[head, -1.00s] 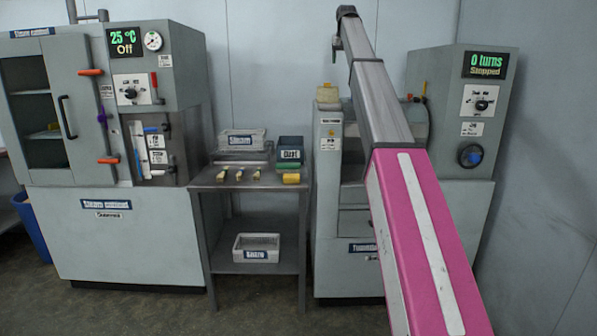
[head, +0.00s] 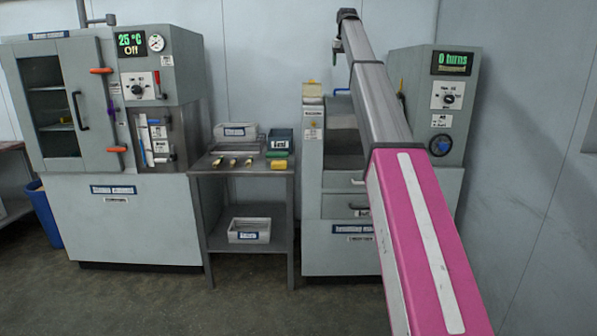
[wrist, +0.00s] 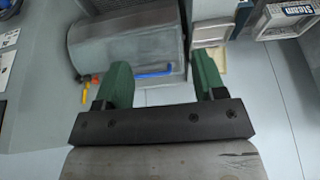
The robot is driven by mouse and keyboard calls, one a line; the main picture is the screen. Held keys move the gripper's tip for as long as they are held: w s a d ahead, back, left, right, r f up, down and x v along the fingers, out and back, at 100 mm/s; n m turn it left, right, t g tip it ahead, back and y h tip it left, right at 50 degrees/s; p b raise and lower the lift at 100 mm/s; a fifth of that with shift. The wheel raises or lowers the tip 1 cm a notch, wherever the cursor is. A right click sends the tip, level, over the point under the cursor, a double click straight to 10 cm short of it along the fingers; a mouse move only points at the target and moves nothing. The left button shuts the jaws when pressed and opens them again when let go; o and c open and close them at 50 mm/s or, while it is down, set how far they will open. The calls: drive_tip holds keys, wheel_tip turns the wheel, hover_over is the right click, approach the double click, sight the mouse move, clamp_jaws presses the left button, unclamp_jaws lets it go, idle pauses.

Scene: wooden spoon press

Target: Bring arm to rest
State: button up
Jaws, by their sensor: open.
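My arm, with a pink and grey link (head: 418,235), stretches up and away in the head view, toward the right machine. My gripper shows in the wrist view (wrist: 155,78) with its two green fingers apart and nothing between them. In the head view the gripper cannot be made out clearly at the far end of the arm. In the wrist view a grey rounded drum cover with a blue handle (wrist: 153,71) lies beyond the fingers, apart from them.
The steam cabinet (head: 130,235) stands left, its display reading 25 °C, Off. A metal table (head: 240,172) holds trays and several small wooden pieces, with a white bin (head: 249,238) below. The right machine (head: 345,265) shows 0 turns. The floor in front is clear.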

drive_tip(key=s+f+g, duration=0.1)
drive_tip(key=s+f, duration=0.5)
drive_tip(key=f, duration=1)
drive_tip(key=s+f, duration=0.5)
drive_tip(key=f, duration=1)
drive_tip(key=s+f+g, duration=0.1)
drive_tip(key=s+f, duration=0.5)
drive_tip(key=f, duration=1)
drive_tip(key=s+f+g, duration=0.1)
drive_tip(key=s+f, duration=1.3)
drive_tip(key=s, duration=0.3)
drive_tip(key=s+f+g, duration=0.1)
drive_tip(key=s+f, duration=1.3)
drive_tip(key=s, duration=0.4)
drive_tip(key=shift+f, duration=0.3)
